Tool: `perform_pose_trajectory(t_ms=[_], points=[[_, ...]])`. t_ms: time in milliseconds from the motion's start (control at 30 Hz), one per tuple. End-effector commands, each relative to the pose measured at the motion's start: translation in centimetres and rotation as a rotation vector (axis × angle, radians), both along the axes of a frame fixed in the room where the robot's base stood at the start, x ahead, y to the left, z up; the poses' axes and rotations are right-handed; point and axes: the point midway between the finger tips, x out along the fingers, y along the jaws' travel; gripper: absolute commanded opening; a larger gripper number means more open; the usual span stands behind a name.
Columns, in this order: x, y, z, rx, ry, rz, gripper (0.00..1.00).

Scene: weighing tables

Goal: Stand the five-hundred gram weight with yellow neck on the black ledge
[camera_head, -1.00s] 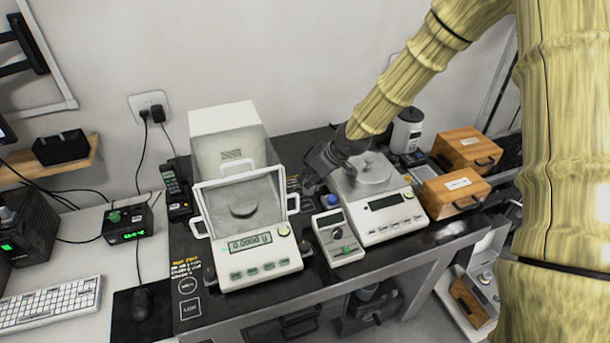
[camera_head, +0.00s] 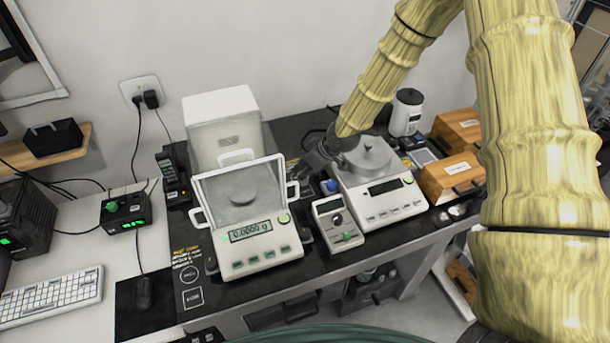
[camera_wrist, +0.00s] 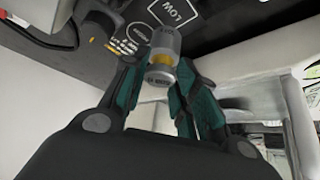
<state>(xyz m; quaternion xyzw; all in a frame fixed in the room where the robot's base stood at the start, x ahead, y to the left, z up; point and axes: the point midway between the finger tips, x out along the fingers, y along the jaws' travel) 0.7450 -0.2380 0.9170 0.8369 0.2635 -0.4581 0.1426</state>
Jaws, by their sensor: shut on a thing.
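In the wrist view, my gripper (camera_wrist: 160,92) is shut on a small grey metal weight (camera_wrist: 160,76) with a yellow neck. Its lettering is too small to read surely. The weight is between the teal fingers, over a black surface (camera_wrist: 205,42) with white labels, one reading LOW. I cannot tell if it touches that surface. In the head view, my gripper (camera_head: 315,165) is small and dark beside the balances, and the weight cannot be made out. The black table top (camera_head: 290,128) shows there; I cannot tell which part is the ledge.
An open-lidded balance (camera_head: 262,262) stands left of a small grey control box (camera_head: 338,222) and a second balance (camera_head: 395,203). Wooden boxes (camera_head: 452,178) stand at the right. A white housing (camera_head: 222,120) stands behind. A black mouse (camera_head: 144,292) lies at the left.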

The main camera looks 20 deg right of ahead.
Motion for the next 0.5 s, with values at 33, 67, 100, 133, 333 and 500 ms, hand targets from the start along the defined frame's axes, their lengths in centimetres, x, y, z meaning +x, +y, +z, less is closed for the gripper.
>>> perform_pose_trajectory(t_ms=[33,67,100,133,333,500], points=[[0.0,0.0,-0.3,-0.001,0.001,0.0,0.0],[-0.1,0.0,-0.5,0.0,0.001,0.001,0.0],[-0.1,0.0,-0.9,0.0,0.001,0.001,0.0],[-0.1,0.0,-1.2,0.0,0.001,0.001,0.0],[-0.1,0.0,-3.1,0.0,0.001,-0.001,0.0],[0.0,0.0,-3.8,0.001,-0.001,-0.001,0.0]])
